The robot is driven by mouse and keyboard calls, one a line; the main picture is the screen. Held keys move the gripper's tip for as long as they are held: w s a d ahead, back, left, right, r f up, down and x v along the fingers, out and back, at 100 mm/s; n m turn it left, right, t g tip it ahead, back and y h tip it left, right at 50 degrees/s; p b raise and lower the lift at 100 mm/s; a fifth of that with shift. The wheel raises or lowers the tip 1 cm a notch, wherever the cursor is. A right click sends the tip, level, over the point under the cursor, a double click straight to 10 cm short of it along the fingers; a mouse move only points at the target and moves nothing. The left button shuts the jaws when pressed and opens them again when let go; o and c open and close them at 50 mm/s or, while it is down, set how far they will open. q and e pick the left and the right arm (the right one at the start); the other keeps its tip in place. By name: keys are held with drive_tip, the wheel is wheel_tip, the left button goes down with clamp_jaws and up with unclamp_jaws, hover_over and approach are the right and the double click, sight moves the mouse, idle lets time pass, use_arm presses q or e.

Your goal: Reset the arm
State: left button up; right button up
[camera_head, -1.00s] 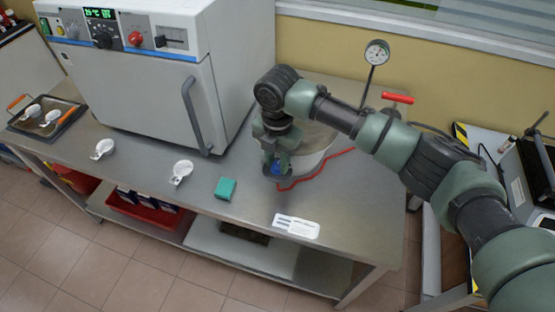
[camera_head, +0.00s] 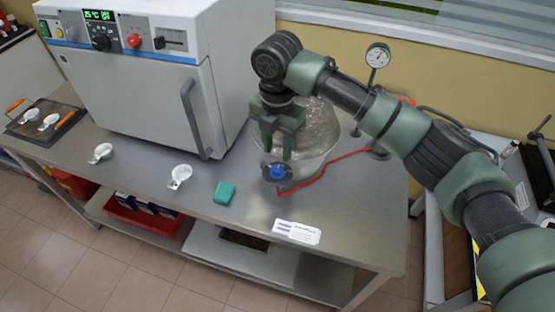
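My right arm comes in from the right and reaches over the steel bench. My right gripper (camera_head: 278,152) points down in front of a clear round glass vessel (camera_head: 318,145). Its two green fingers look apart with nothing between them. The blue knob (camera_head: 277,171) on a dark fitting at the vessel's front shows just below the fingertips, clear of them. A red tube (camera_head: 335,161) runs from near this fitting to the right. My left gripper is not in view.
A white oven (camera_head: 140,75) stands at the back left. Two small white dishes (camera_head: 180,172) (camera_head: 102,151), a teal block (camera_head: 224,192) and a white label (camera_head: 297,231) lie on the bench (camera_head: 360,210). A tray (camera_head: 40,118) is at far left. A gauge (camera_head: 377,56) stands behind the vessel.

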drive_tip(key=shift+r, duration=0.65)
